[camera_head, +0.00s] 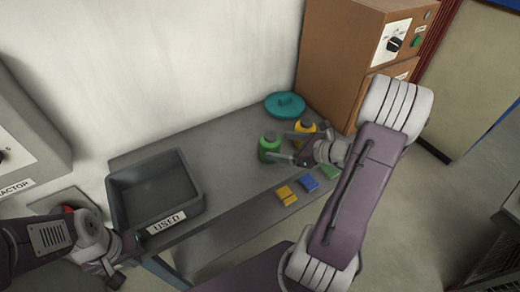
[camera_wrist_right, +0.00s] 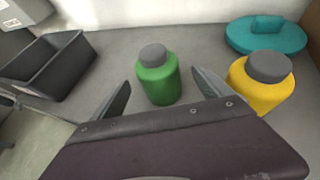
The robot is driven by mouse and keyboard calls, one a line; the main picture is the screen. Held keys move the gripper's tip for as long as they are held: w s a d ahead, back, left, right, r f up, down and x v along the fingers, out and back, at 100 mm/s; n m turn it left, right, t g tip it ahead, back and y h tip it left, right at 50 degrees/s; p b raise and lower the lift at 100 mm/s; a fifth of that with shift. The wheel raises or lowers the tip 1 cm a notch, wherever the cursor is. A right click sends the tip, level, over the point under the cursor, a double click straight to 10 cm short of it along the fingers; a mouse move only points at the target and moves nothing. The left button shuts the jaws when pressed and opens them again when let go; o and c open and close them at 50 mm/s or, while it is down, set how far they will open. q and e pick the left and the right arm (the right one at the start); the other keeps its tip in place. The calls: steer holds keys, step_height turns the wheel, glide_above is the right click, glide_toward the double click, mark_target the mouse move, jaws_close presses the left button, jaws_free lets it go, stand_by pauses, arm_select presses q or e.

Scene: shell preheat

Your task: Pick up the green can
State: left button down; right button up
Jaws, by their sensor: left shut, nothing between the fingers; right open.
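The green can (camera_head: 269,147) has a grey cap and stands upright on the grey table. My right gripper (camera_head: 281,146) is open beside it, with its fingers pointing at the can. In the right wrist view the green can (camera_wrist_right: 157,78) stands between and just beyond the two open fingertips (camera_wrist_right: 160,84); I cannot tell whether they touch it. My left gripper (camera_head: 126,262) is shut and empty at the lower left, near the front of the grey bin, away from the can.
A yellow can (camera_head: 304,129) stands close right of the green can, near the right finger. A teal lidded dish (camera_head: 285,105) is behind. Yellow, blue and green blocks (camera_head: 308,183) lie at the front edge. The grey bin (camera_head: 196,203) labelled USED is left; a brown cabinet (camera_head: 330,55) is right.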

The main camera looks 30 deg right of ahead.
mark_target(263, 144)
steer(key=shift+w+a+f, duration=0.1)
steer(key=shift+w+f, duration=0.1)
steer(key=shift+f, duration=0.05)
steer(key=shift+x, duration=0.9)
steer(key=shift+w+a+f, duration=0.2)
steer(key=shift+w+a, duration=0.15)
steer(key=shift+w, duration=0.2)
steer(key=x, duration=0.4)
steer(key=shift+w+a, duration=0.2)
steer(key=shift+w, duration=0.1)
steer(key=c, duration=1.9)
